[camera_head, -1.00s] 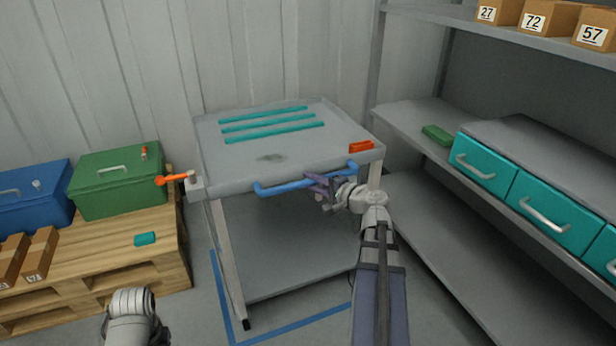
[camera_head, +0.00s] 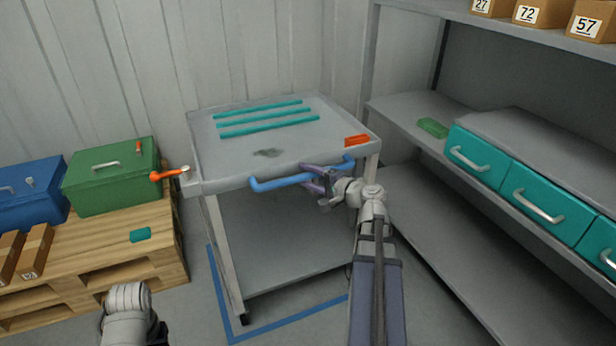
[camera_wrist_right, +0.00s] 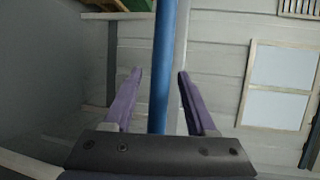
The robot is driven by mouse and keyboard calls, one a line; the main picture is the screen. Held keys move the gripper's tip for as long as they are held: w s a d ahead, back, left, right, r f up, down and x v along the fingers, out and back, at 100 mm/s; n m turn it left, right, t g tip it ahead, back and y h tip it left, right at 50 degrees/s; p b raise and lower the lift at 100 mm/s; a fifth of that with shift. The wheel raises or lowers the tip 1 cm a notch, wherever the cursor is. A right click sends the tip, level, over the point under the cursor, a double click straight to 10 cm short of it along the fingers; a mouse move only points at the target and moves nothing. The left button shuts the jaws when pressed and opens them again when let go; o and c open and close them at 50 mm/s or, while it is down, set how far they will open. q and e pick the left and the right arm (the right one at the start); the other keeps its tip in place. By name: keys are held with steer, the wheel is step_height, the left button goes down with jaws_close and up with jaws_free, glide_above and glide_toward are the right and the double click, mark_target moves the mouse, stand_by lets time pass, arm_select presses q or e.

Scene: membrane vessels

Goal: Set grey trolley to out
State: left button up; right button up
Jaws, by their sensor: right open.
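The grey trolley (camera_head: 234,142) stands against the back wall, with teal strips on its top and a blue handle (camera_head: 270,184) along its front edge. My right gripper (camera_head: 309,179) is at the handle's right part, with its purple fingers on either side of the bar. In the right wrist view the blue handle (camera_wrist_right: 163,70) runs between the two open fingers (camera_wrist_right: 158,80), with gaps at both sides. An orange lever (camera_head: 168,174) sticks out at the trolley's front left corner. My left gripper is out of view; only part of my left arm shows.
A wooden pallet (camera_head: 160,249) with green (camera_head: 115,183) and blue (camera_head: 28,203) boxes stands left of the trolley. A grey shelf (camera_head: 398,118) with teal drawers (camera_head: 536,200) is on the right. Blue floor tape (camera_head: 290,322) outlines the trolley's place.

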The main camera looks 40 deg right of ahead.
steer(key=p+v, duration=0.1)
steer(key=v, duration=0.6)
steer(key=shift+s, duration=0.35)
steer(key=w+a+f+n+g+y, duration=0.1)
steer(key=a+f+n+g, duration=0.25)
steer(key=a, duration=0.55)
steer(key=w+a+f+n+g+y, duration=0.1)
steer(key=a+f+n+g+y, duration=0.2)
steer(key=a, duration=0.6)
steer(key=w+a+f+n+g, duration=0.1)
steer(key=a+f+n+g, duration=0.35)
steer(key=a, duration=0.45)
steer(key=s+a+f+n+g+h, duration=0.35)
steer(key=s+a+n, duration=0.2)
steer(key=a, duration=0.25)
steer(key=s+a+f+n+g+h, duration=0.2)
steer(key=s+a+f+n+h, duration=0.1)
steer(key=s+a+n+h, duration=0.3)
step_height(320, 180, up, 26)
steer(key=a+m+y+p, duration=0.1)
steer(key=p, duration=2.5)
steer(key=shift+w+m+y+p, duration=0.3)
steer(key=shift+m+y, duration=0.05)
steer(key=shift+d+t, duration=0.15)
steer(key=shift+t, duration=0.1)
